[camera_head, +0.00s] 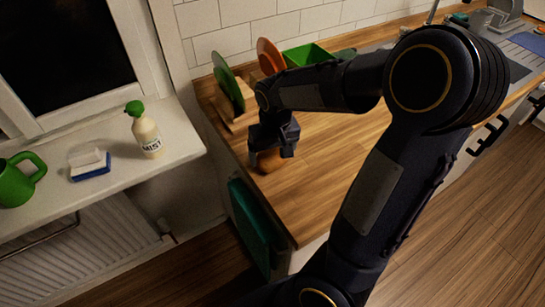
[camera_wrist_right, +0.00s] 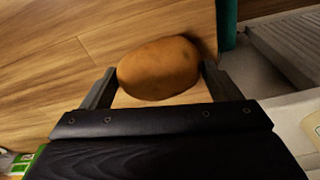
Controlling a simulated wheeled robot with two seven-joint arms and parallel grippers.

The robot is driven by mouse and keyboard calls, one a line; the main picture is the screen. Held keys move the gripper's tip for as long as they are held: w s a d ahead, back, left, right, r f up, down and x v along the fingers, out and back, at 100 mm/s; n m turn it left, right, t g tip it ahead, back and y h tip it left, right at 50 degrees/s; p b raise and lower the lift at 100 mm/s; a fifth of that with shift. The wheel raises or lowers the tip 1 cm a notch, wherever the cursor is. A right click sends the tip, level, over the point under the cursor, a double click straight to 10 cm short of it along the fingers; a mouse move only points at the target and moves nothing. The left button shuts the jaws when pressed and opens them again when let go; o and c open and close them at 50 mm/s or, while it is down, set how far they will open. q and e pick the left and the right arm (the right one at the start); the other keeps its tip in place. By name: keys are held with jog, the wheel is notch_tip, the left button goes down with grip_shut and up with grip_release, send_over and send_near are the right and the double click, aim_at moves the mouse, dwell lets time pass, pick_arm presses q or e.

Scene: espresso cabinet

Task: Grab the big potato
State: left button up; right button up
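A big brown potato (camera_wrist_right: 158,68) lies on the wooden counter near its left edge. In the head view only part of the potato (camera_head: 269,161) shows below my right gripper (camera_head: 272,150), which points down over it. In the right wrist view the fingers of my right gripper (camera_wrist_right: 160,82) are spread wide, one at each end of the potato. The tips are very close to its skin; whether they touch is hard to tell. My left gripper is not in view.
A dish rack (camera_head: 236,112) with green and orange plates and a green container (camera_head: 307,55) stand behind the gripper. A green cloth (camera_head: 253,226) hangs at the counter's side. The windowsill holds a spray bottle (camera_head: 147,132), sponge (camera_head: 89,163) and green mug (camera_head: 17,181).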

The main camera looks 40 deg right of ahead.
jog(key=shift+c, duration=1.4)
jog(key=shift+r, duration=0.15)
